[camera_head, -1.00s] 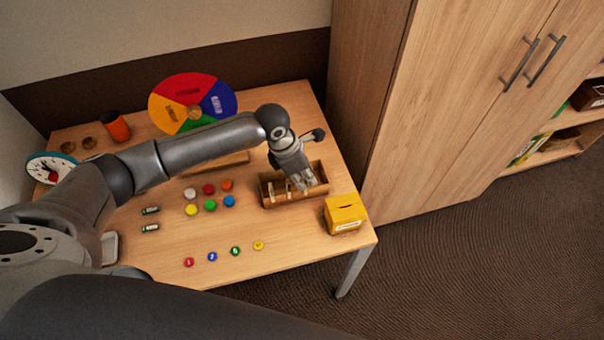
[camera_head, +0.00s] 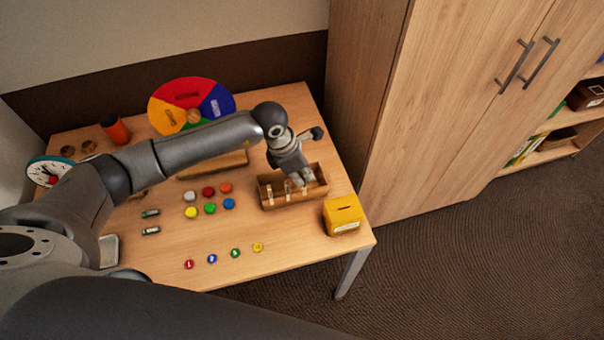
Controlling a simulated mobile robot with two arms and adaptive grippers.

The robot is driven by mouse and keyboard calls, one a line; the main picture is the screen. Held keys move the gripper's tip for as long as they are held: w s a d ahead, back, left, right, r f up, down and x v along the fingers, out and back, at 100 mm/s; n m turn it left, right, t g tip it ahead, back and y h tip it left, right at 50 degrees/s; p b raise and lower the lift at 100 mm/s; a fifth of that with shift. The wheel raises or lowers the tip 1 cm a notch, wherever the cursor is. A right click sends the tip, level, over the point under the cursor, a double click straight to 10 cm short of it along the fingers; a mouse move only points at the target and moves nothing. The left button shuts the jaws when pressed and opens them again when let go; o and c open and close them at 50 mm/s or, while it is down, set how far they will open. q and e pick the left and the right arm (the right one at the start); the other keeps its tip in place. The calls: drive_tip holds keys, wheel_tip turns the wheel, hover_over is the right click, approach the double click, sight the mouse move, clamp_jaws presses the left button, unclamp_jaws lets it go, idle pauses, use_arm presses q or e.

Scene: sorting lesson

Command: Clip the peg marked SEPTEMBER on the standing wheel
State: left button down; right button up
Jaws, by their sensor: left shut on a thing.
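The standing wheel (camera_head: 184,91) is upright at the back of the table, with red, blue, yellow and green sectors and a wooden hub. My left arm hides part of its lower side. A wooden box (camera_head: 283,205) at the table's right holds several light pegs (camera_head: 270,193). The lettering on the pegs is too small to read. My left gripper (camera_head: 302,181) is over the right part of this box, fingers pointing down. It is shut on a peg, which its fingers mostly hide. My right gripper is not in view.
A yellow slotted box (camera_head: 343,214) stands at the right table edge. Several coloured discs (camera_head: 210,208) and numbered counters (camera_head: 212,259) lie mid-table. An orange cup (camera_head: 115,129) and a clock (camera_head: 50,170) are at the left. A tall cabinet (camera_head: 440,100) stands right of the table.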

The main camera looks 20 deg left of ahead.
use_arm(q)
drive_tip(key=shift+r+p, duration=0.9)
drive_tip(key=shift+r, duration=0.85)
